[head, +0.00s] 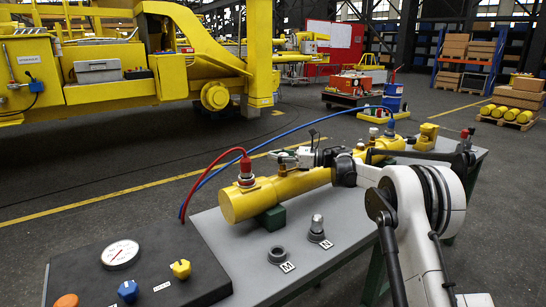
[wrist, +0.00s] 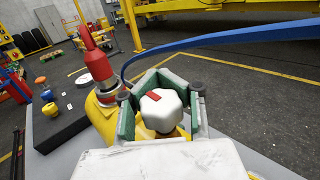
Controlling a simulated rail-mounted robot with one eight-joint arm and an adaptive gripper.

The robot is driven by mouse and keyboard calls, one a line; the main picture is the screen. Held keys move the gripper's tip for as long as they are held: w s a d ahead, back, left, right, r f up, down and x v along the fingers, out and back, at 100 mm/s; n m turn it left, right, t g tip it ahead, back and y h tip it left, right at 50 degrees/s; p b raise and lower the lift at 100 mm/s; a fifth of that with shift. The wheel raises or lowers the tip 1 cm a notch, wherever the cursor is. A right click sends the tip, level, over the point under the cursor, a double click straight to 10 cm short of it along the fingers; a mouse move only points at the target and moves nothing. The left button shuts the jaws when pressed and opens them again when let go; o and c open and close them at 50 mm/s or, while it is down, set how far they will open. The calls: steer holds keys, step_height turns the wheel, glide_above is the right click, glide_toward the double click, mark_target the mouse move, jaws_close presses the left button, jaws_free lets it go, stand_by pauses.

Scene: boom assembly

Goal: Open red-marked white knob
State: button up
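The white knob (wrist: 162,112) with a red mark on its top stands on the yellow cylinder, in the middle of the wrist view. My gripper (wrist: 163,105) is around it, with green-padded fingers on its left and right. Narrow gaps show between pads and knob, so the fingers look open. In the head view my gripper (head: 300,157) is over the middle of the yellow cylinder (head: 285,192); I cannot make out the knob there.
A red hose fitting (head: 246,167) stands on the cylinder left of my gripper; it also shows in the wrist view (wrist: 97,62). A blue hose (head: 290,131) arches behind. A black panel (head: 180,255) with a gauge and coloured knobs lies at the front left.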

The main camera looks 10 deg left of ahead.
steer(key=o, duration=0.5)
steer(key=shift+d, duration=0.4)
steer(key=o, duration=0.3)
steer(key=shift+a, duration=0.15)
steer(key=shift+o, duration=0.2)
steer(key=d, duration=1.2)
steer(key=shift+s, duration=0.3)
